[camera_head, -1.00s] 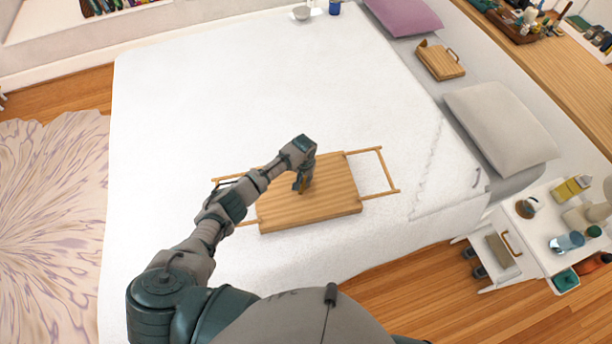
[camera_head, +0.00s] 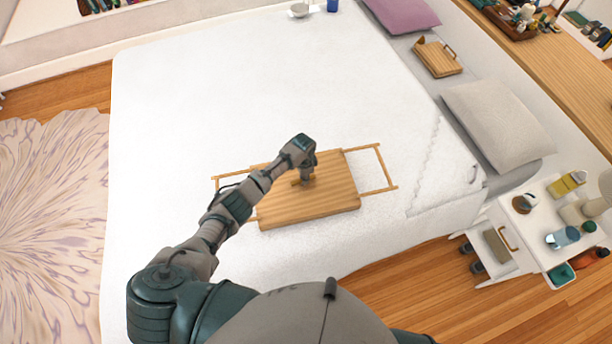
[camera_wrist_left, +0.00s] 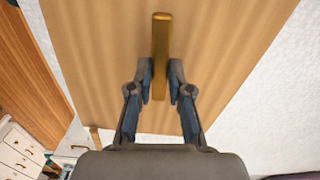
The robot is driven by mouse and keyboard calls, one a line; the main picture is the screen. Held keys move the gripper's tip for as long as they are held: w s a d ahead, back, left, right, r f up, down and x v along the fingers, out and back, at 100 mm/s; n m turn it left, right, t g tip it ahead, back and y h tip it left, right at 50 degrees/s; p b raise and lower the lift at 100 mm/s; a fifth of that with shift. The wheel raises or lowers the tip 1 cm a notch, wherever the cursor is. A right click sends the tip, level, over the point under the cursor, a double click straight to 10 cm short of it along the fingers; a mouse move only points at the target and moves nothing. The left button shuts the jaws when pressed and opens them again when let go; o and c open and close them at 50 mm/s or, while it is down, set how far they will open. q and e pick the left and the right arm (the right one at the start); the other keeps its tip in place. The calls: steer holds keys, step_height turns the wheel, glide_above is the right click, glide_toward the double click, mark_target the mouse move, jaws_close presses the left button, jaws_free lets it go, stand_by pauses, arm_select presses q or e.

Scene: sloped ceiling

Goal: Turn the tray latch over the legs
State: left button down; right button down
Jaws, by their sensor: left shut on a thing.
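The wooden tray (camera_head: 325,196) lies flat on the white bed, its underside up. Its legs are thin wooden frames that stick out flat, one on the right (camera_head: 383,186) and one on the left (camera_head: 214,182), the left partly hidden by my arm. The tray latch (camera_wrist_left: 161,40) is a short wooden bar on the tray's middle; in the head view its end (camera_head: 295,183) shows beside my gripper. My left gripper (camera_head: 307,181) points down at it. In the left wrist view its fingers (camera_wrist_left: 161,80) are shut on the latch, one on each side. My right gripper is out of view.
The bed (camera_head: 200,100) is clear around the tray. A grey pillow (camera_head: 498,125) and another wooden tray-like piece (camera_head: 438,58) lie along the right side. A white nightstand (camera_head: 535,235) with bottles and a cup stands at the lower right.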

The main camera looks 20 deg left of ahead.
arm_select(q)
steer(key=shift+d+m, duration=0.1)
steer(key=shift+m, duration=0.8)
steer(key=c, duration=1.1)
jaws_free()
steer(key=shift+w, duration=0.1)
steer(key=shift+r, duration=0.2)
step_height(320, 180, up, 12)
steer(key=shift+w+f, duration=0.1)
steer(key=shift+f, duration=0.1)
